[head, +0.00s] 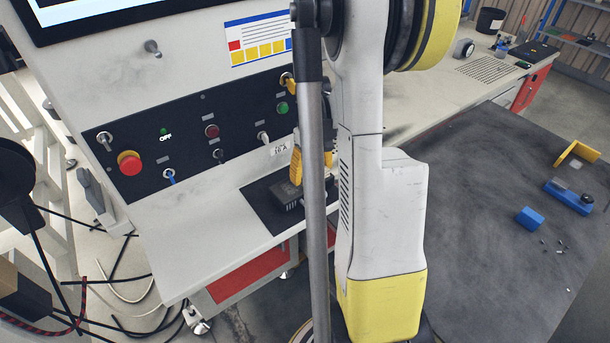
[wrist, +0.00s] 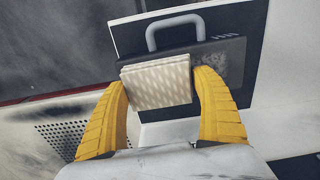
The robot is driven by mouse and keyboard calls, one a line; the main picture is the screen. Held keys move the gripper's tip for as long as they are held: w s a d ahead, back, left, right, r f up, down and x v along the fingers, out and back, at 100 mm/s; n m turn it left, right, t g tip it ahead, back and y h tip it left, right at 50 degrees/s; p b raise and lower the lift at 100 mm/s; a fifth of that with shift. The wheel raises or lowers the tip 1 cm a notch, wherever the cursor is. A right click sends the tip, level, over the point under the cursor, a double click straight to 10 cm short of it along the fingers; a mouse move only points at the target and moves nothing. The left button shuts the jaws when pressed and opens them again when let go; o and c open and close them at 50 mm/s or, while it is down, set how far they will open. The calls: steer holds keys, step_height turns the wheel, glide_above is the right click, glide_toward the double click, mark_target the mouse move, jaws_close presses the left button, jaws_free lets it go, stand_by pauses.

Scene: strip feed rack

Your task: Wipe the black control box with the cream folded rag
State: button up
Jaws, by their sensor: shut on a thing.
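My gripper (wrist: 161,79) has two yellow ribbed fingers, shut on the sides of the cream folded rag (wrist: 156,86), which has a pale check pattern. The black control box (wrist: 208,52) lies just beyond the rag in the wrist view, with a grey handle and a paler smudged patch at its right. The rag overlaps its near edge in the picture; I cannot tell if they touch. In the head view the box (head: 287,196) sits on a dark mat, below my gripper (head: 297,168). My arm hides part of both, and the rag is not discernible there.
The dark mat (head: 262,208) lies on the pale bench ledge. A control panel (head: 190,150) with knobs and a red button stands behind it. A dark table (head: 480,230) at right holds a blue block (head: 530,217) and a yellow bracket (head: 577,153).

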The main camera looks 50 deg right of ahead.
mark_target(292, 187)
steer(key=shift+d, duration=0.3)
steer(key=shift+w+a+r, duration=0.1)
steer(key=shift+w+a, duration=0.15)
steer(key=shift+a, duration=0.9)
steer(key=shift+w+a, duration=0.2)
steer(key=shift+a, duration=0.9)
steer(key=shift+w+a+b, duration=0.15)
steer(key=shift+a, duration=0.6)
steer(key=shift+w+a+b, duration=0.1)
steer(key=shift+a+b, duration=0.05)
steer(key=shift+a, duration=0.6)
steer(key=shift+s+d, duration=0.25)
steer(key=shift+d, duration=0.9)
steer(key=shift+s+d, duration=0.2)
steer(key=shift+d, duration=0.95)
steer(key=shift+s+d+f, duration=0.1)
steer(key=shift+s+d, duration=0.05)
steer(key=shift+d, duration=0.5)
steer(key=shift+s+d+f, duration=0.1)
steer(key=shift+s+d, duration=0.05)
steer(key=shift+d, duration=0.45)
step_height(292, 187, up, 5)
steer(key=p, duration=0.3)
